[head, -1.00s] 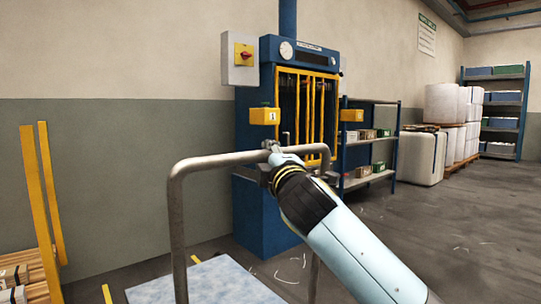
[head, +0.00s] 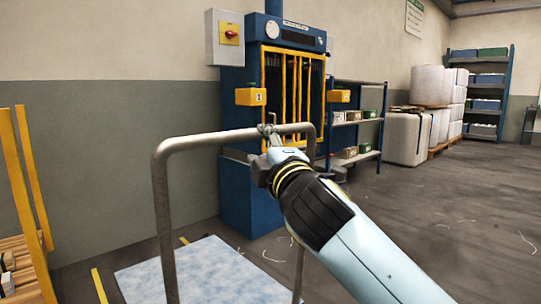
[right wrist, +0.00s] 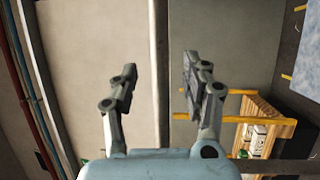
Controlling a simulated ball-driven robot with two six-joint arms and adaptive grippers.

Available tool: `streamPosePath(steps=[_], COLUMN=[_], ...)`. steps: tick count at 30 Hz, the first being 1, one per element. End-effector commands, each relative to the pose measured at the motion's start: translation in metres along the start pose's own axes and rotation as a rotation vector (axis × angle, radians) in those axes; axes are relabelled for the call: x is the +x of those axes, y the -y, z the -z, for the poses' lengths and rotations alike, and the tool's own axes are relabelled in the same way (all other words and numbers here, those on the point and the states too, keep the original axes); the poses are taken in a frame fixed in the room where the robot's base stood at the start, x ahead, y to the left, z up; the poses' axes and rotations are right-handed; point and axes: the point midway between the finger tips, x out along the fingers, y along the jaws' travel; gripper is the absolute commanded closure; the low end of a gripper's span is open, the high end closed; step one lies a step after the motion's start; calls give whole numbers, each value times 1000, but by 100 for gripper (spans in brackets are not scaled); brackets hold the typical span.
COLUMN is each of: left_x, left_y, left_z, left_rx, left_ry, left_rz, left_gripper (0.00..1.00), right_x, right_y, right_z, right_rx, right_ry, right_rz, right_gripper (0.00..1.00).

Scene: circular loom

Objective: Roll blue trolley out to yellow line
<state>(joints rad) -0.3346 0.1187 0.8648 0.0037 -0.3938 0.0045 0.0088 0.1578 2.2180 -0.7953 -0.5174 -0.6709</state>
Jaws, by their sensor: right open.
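The trolley has a grey tubular handle (head: 163,215) and a pale blue, mottled deck (head: 195,272), in the lower left half of the head view. My right gripper (head: 266,133) is at the handle's top bar, right of its middle, and overlaps it in the picture. I cannot tell if it touches the bar. A yellow line (head: 99,286) on the floor shows along the deck's left side. My left gripper is out of view.
A blue press (head: 250,200) with a yellow guard stands behind the handle. A blue shelf rack (head: 355,122) stands right of it. The floor (head: 440,225) at right is open.

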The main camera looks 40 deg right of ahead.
Motion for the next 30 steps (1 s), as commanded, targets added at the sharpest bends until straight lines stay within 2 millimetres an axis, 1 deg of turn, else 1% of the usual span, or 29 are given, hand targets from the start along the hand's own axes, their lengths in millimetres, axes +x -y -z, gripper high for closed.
streamPosePath(steps=[1, 3, 6, 9, 13, 30], left_x=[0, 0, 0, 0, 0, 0], left_y=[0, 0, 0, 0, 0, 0], left_z=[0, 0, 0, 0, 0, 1], left_rx=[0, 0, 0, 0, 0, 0], left_ry=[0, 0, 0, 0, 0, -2], left_rz=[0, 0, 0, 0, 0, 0], left_gripper=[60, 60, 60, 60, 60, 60], right_x=[-12, -24, -38, -46, -49, -48], right_y=[2, 1, 1, 0, 0, 0], right_z=[0, 0, 0, 0, 0, 0], right_rx=[2, 2, 3, 1, 0, 0], right_ry=[1, 2, 1, 1, 1, 0], right_rz=[5, 4, 3, 1, 0, 0], right_gripper=[52, 52, 52, 52, 52, 52])
